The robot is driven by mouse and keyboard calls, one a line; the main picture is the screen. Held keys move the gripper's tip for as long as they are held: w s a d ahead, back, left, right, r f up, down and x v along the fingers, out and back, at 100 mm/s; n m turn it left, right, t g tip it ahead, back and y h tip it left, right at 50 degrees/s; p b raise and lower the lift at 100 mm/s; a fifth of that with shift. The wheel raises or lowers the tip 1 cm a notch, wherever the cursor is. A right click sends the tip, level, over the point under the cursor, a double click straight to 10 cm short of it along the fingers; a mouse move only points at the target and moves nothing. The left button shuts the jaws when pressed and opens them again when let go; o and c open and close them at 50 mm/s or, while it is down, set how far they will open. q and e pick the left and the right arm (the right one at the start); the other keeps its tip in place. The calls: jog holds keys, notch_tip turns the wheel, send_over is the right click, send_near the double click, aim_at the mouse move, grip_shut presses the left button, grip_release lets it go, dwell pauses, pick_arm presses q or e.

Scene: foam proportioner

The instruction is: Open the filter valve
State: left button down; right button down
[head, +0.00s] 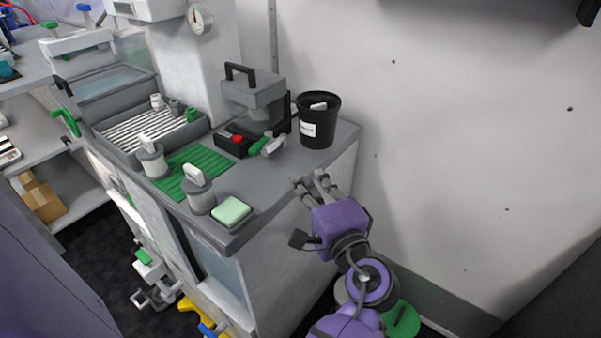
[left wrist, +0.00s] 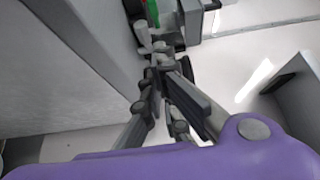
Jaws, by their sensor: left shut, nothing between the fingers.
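A valve with a green lever (head: 259,146) and a pale body (head: 273,145) sits at the front right of a small grey machine on the counter. It is likely the filter valve, but no readable label confirms this. In the left wrist view a green handle (left wrist: 152,12) shows at the top, beyond the fingers. My left gripper (head: 310,182) is shut and empty at the counter's right edge, in front of the black bucket and apart from the valve. Its fingers also show in the left wrist view (left wrist: 155,52). My right gripper is not in view.
The grey machine (head: 253,90) has a black top handle and a red button (head: 238,139). A black bucket (head: 319,128) stands right of the valve. A green ribbed mat (head: 190,172), white-topped canisters and a green sponge (head: 231,210) lie left. The wall side is open.

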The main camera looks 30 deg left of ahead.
aim_at(262, 143)
pick_arm(q)
jog(key=p+x, duration=0.1)
jog(key=x, duration=0.6)
jog(key=shift+w+a+r, duration=0.15)
jog(key=shift+w, duration=0.05)
jog(key=a+p, duration=0.1)
jog(key=a, duration=0.2)
jog(key=shift+a, duration=0.3)
jog(key=shift+s+a, duration=0.1)
jog(key=shift+a, duration=0.4)
